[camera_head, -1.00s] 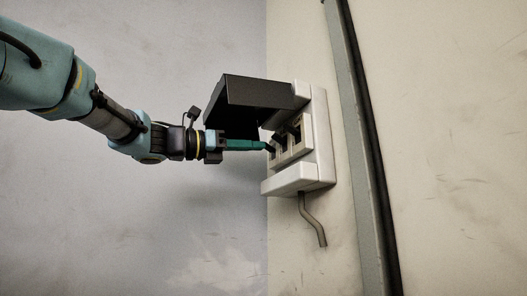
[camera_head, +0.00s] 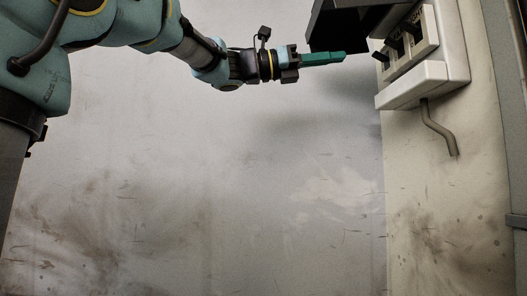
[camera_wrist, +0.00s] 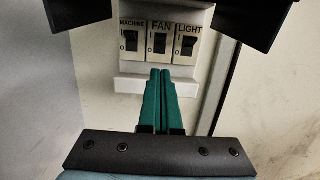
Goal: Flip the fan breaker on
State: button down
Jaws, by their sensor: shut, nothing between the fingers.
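The breaker box (camera_head: 420,85) is white, on the wall at the upper right of the head view, partly cut off by the top edge. The wrist view shows three labelled black switches in a row: machine (camera_wrist: 131,40), fan (camera_wrist: 159,43) in the middle and light (camera_wrist: 187,46). I is marked above O beside them; I cannot tell the fan lever's position for sure. My gripper (camera_head: 343,57) has green fingers, shut and empty, left of the switches with a gap. In the wrist view the fingertips (camera_wrist: 160,72) appear just below the fan switch.
A black raised cover (camera_head: 345,22) overhangs the switches; its sides also show at the top of the wrist view (camera_wrist: 258,18). A grey cable (camera_head: 437,128) leaves the box bottom. The wall below and left is bare.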

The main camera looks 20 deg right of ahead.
jog(key=w+a+f+t+y, duration=0.1)
jog(key=w+f+t, duration=0.2)
jog(key=w+f, duration=0.35)
jog(key=w+a+f+t+y, duration=0.1)
jog(key=w+f+t+y, duration=0.15)
jog(key=f, duration=0.65)
jog(key=w+a+f+m+t+y, duration=0.1)
jog(key=w+a+f+t+y, duration=0.25)
jog(key=f, duration=0.65)
jog(key=w+a+f+m+y, duration=0.15)
jog(key=w+a+f, duration=0.25)
jog(key=a+f, duration=0.5)
jog(key=s+a+f+m+y, duration=0.2)
jog(key=a+f+m+y, duration=0.35)
jog(key=a+f, duration=1.15)
jog(key=s+a+f+m+y, duration=0.4)
jog(key=s+a+f+m, duration=0.2)
jog(key=a+f, duration=0.4)
jog(key=shift+s+a+f+m, duration=0.25)
jog(key=shift+s+f+m, duration=0.15)
jog(key=shift+f+m, duration=0.15)
